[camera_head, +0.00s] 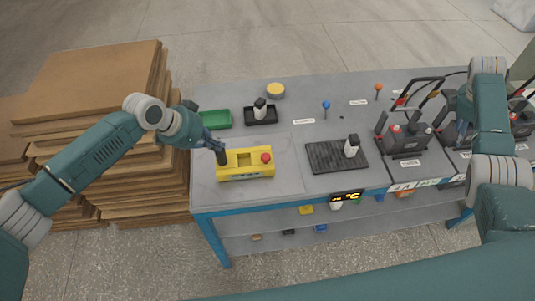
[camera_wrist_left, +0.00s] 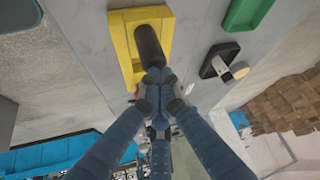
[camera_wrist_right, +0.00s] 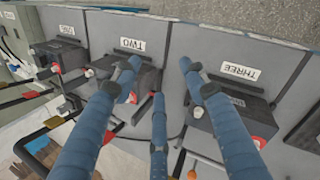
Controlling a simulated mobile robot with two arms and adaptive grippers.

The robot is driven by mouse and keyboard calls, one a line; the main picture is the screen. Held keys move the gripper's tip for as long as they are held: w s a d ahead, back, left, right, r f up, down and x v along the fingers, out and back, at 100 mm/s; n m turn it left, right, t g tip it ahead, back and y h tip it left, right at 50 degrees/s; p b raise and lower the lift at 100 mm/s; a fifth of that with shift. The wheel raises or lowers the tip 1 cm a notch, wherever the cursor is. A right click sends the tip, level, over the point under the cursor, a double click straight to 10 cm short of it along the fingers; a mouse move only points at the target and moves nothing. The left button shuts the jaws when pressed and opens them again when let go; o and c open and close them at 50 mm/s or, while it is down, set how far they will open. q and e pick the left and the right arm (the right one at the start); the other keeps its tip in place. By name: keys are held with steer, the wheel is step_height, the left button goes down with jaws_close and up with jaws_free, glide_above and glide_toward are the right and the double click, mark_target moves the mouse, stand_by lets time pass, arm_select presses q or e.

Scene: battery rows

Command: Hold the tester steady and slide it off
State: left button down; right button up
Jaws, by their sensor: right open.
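The yellow tester (camera_head: 245,173) sits on the left part of the grey workbench, with a red button on top and an upright black handle (camera_head: 221,157) at its left end. The tester also shows in the left wrist view (camera_wrist_left: 122,45). My left gripper (camera_head: 212,143) is at the top of this handle; in the left wrist view its fingers (camera_wrist_left: 158,80) are closed around the handle's end. My right gripper (camera_wrist_right: 160,72) is open and empty, its fingers spread above the batteries labelled TWO (camera_wrist_right: 125,72) and THREE (camera_wrist_right: 235,105).
Cardboard stacks (camera_head: 90,85) stand left of the bench.

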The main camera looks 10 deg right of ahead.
steer(key=w+a+t+y, duration=0.1)
steer(key=w+a, duration=0.2)
steer(key=a, duration=0.8)
steer(key=w+a+y, duration=0.1)
steer(key=w+a, duration=0.2)
steer(key=a, duration=0.8)
steer(key=w+a+t+y, duration=0.1)
steer(key=w+a, duration=0.2)
steer(key=a, duration=0.8)
steer(key=shift+w+a+f+n+t+y, duration=0.1)
steer(key=shift+a+f+n+t+y, duration=0.2)
steer(key=shift+n, duration=0.1)
steer(key=s+a+r+y, duration=0.1)
steer(key=s+a+y, duration=0.1)
steer(key=a, duration=1.1)
steer(key=n+y, duration=0.1)
steer(key=y, duration=0.1)
glide_toward(266, 157)
steer(key=shift+t, duration=0.3)
steer(key=x, duration=0.8)
steer(key=shift+s+f, duration=0.15)
steer(key=shift+f, duration=0.1)
jaws_close()
